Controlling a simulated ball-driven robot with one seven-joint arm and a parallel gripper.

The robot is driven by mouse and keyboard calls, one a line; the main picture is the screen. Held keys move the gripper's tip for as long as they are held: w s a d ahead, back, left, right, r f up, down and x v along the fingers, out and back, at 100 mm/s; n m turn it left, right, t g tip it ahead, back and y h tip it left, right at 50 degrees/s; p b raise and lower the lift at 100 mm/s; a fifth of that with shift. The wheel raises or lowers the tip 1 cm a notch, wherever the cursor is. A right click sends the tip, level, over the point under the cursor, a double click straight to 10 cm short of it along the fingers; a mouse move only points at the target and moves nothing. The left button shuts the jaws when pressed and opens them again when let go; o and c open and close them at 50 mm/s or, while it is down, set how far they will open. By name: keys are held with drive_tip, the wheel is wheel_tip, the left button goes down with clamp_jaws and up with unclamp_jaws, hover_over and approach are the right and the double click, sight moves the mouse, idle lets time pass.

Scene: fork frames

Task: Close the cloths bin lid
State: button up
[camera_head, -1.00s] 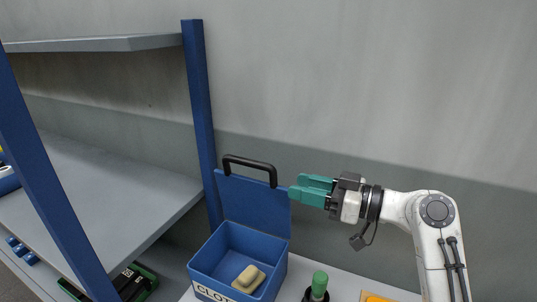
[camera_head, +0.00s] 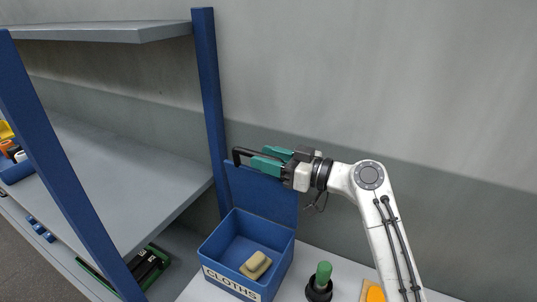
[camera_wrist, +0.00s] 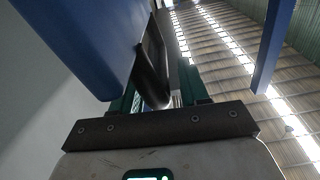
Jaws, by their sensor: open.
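The blue cloths bin (camera_head: 228,280) stands on the white bench top, with a CLOTHS label on its front. Its lid (camera_head: 262,194) is up, standing upright at the back of the bin, with a dark handle (camera_head: 237,156) along its top edge. A beige block (camera_head: 256,265) lies inside the bin. My gripper (camera_head: 268,159) is open at the lid's top edge, its green fingers at the handle. In the wrist view the lid (camera_wrist: 85,40) fills the upper left and the dark handle (camera_wrist: 153,70) lies between the fingers. Whether the fingers touch the handle I cannot tell.
A blue post (camera_head: 211,110) of the grey shelf unit (camera_head: 130,165) rises just left of the lid. A green-topped dark bottle (camera_head: 321,280) and an orange item (camera_head: 375,293) stand right of the bin. A wall is behind.

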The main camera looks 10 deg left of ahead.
clamp_jaws()
idle(0.5)
